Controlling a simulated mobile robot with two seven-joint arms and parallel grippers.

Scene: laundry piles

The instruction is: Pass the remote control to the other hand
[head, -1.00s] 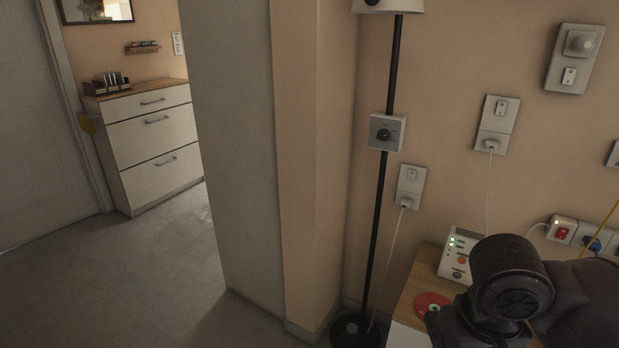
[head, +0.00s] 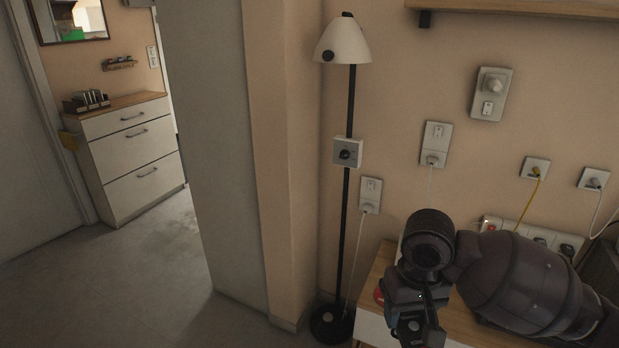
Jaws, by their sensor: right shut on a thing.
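My right gripper (head: 413,335) hangs from my right arm at the bottom, in front of the wooden table. It points down, and its fingertips are at or below the picture's bottom edge. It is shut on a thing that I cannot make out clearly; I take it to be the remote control. I see no remote control lying elsewhere in the view. My left gripper is out of view.
A wooden-topped table (head: 378,272) stands against the wall, partly hidden by my right arm. A black-poled floor lamp (head: 343,225) stands to its left. A power strip (head: 515,235) and sockets line the wall. Open floor (head: 120,285) lies left of the pillar.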

